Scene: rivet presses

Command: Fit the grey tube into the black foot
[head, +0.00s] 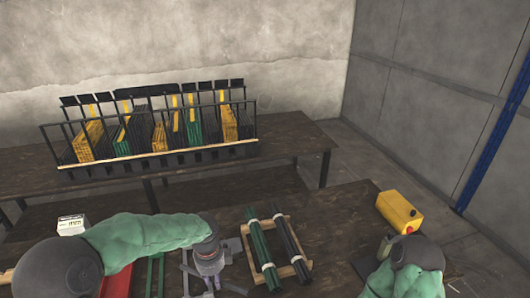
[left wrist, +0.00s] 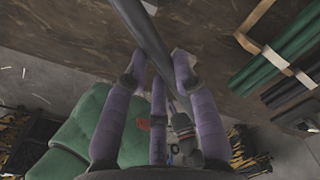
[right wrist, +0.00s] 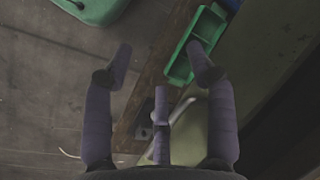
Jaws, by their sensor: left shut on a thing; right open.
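My left gripper (head: 208,264) is over the near table, left of the tube bundles. In the left wrist view its fingers (left wrist: 160,70) are closed around a dark grey tube (left wrist: 146,28), which runs up out of the top of the picture. In the head view the tube is mostly hidden by my arm and gripper. My right gripper (right wrist: 163,72) is open and empty, with its fingers spread. In the head view it is low at the right, largely hidden by my right arm. I cannot clearly pick out the black foot in any view.
Green and dark tube bundles lie on a wooden frame (head: 247,252) right of my left gripper. A yellow box (head: 399,212) stands at the table's right. A green tray (right wrist: 194,45) shows beyond my right fingers. A black rack (head: 247,125) stands on the back table.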

